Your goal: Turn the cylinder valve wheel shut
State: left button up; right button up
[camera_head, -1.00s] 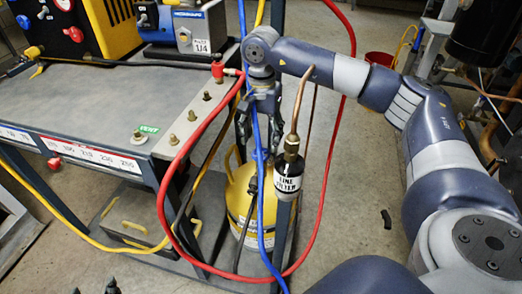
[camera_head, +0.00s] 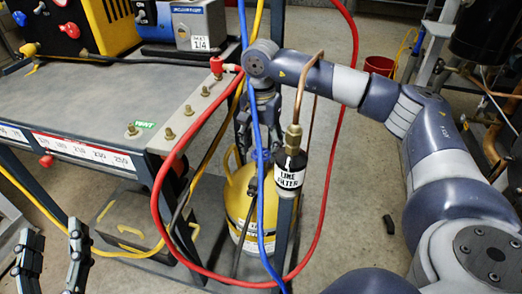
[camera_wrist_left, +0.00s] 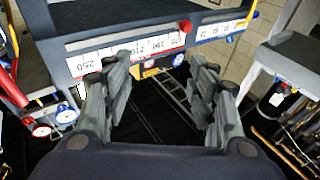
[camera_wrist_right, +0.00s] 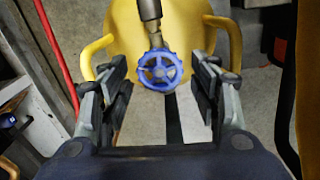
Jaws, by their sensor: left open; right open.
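The yellow cylinder (camera_head: 243,205) stands on the cart's lower shelf. Its blue valve wheel (camera_wrist_right: 160,70) shows clearly in the right wrist view, below a dark fitting and centred between my right fingers. My right gripper (camera_wrist_right: 160,80) is open and points down at the wheel, with a finger on each side and gaps between; it is not gripping it. In the head view my right gripper (camera_head: 259,135) is above the cylinder, partly hidden by the blue hose. My left gripper (camera_head: 54,232) is open and empty at the lower left, and its fingers (camera_wrist_left: 158,75) face the cart's front.
The cart top (camera_head: 80,95) lies left. A red bucket (camera_head: 379,66) is behind; floor at right is mostly clear.

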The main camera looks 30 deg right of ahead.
jog(key=shift+f+b, duration=0.4)
jog(key=shift+f, duration=0.15)
pick_arm(q)
jog(key=s+r+t+h+b, duration=0.25)
jog(key=s+r+t, duration=0.4)
jog(key=r, duration=0.35)
pick_arm(e)
jog(key=n, duration=0.4)
jog(key=shift+n+p, duration=0.3)
jog(key=shift+p, duration=0.05)
jog(key=n+p, duration=0.2)
jog(key=n, duration=0.5)
jog(key=shift+r, duration=0.15)
pick_arm(q)
jog(key=w+f+g+y, duration=0.2)
jog(key=w+f+g, duration=0.3)
jog(key=f, duration=0.3)
jog(key=shift+w, duration=0.5)
pick_arm(e)
jog(key=shift+n, duration=0.9)
pick_arm(q)
jog(key=shift+d, duration=0.1)
jog(key=shift+r, duration=0.1)
pick_arm(e)
jog(key=c, duration=0.8)
